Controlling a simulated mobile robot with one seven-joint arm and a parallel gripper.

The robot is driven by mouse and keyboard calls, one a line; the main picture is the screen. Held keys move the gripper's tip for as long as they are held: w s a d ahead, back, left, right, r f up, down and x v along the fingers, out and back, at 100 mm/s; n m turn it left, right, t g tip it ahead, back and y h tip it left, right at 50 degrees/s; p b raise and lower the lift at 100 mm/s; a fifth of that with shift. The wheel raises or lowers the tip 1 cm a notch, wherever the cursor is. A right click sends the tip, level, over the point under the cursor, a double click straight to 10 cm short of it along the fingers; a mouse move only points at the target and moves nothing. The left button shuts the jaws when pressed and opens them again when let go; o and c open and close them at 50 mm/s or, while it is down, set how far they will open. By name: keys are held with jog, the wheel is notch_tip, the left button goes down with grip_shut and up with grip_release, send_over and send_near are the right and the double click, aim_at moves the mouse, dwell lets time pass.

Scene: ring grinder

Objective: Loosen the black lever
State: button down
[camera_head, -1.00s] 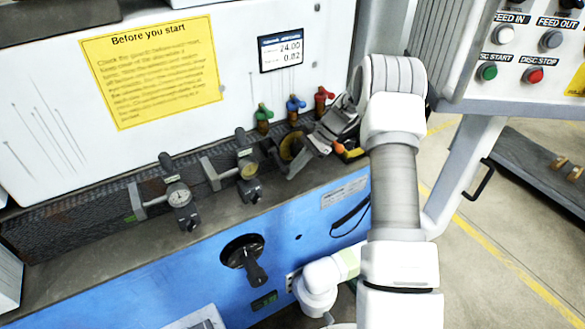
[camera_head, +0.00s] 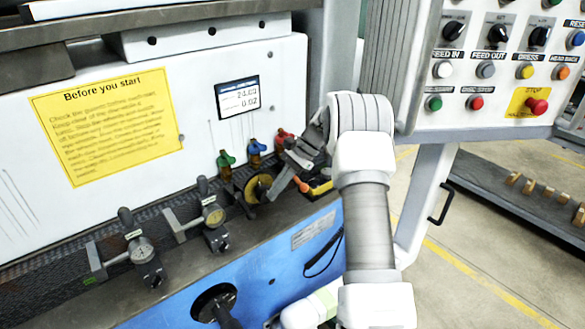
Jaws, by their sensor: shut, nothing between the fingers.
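A black rotary lever (camera_head: 216,306) is on the blue front panel, cut off by the bottom edge. Two dial-gauge clamps on the ledge also have dark upright handles, a left one (camera_head: 126,218) and a middle one (camera_head: 204,188). I cannot tell which of these is the black lever meant. My gripper (camera_head: 281,182) is shut and empty, over the ledge at the right, beside a brass-coloured round part (camera_head: 258,188). Its fingertips are small and partly merge with the parts behind, so contact cannot be told.
Green (camera_head: 226,160), blue (camera_head: 255,148) and red valves stand behind my gripper. An orange-handled tool (camera_head: 302,185) lies close to its right. A button panel (camera_head: 500,70) overhangs at the right. A yellow notice (camera_head: 105,125) is on the white cover. Open floor lies at the lower right.

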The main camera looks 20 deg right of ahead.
jog(key=v, duration=0.9)
jog(key=shift+d, duration=0.15)
jog(key=s+a+r+n+t+h, duration=0.2)
jog(key=s+a+r+n+h, duration=0.35)
jog(key=s+a+r, duration=0.75)
jog(key=s+a+n+t+h, duration=0.1)
jog(key=s+n, duration=0.3)
jog(key=s, duration=0.6)
jog(key=s+a+f+n+t+h, duration=0.1)
jog(key=s+n+t, duration=0.2)
jog(key=s, duration=0.7)
jog(key=shift+a+f+n+h, duration=0.3)
jog(key=shift+n+h, duration=0.05)
jog(key=shift+n, duration=0.6)
